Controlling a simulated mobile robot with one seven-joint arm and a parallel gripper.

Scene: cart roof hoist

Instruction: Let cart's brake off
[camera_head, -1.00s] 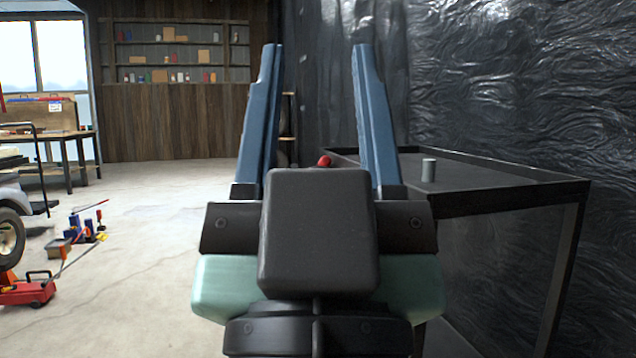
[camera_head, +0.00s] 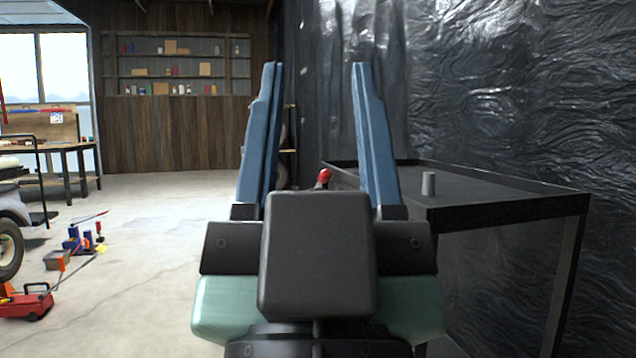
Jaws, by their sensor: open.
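A dark rimmed stand (camera_head: 510,208), which looks like the cart, is on the right. A red knob (camera_head: 324,175) shows at its far left edge, between my fingers and just above my gripper's body. Most of what the knob sits on is hidden behind my gripper, so I cannot tell how the lever is set. My gripper (camera_head: 317,66) is open and empty, with its blue fingers pointing away from me. I cannot tell how far the knob is from the fingers.
A small grey cylinder (camera_head: 428,184) stands on the dark top. A red floor jack (camera_head: 28,302) and several tools lie at left beside a wheeled vehicle (camera_head: 14,215). A workbench (camera_head: 70,148) is behind. The floor in the middle left is clear.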

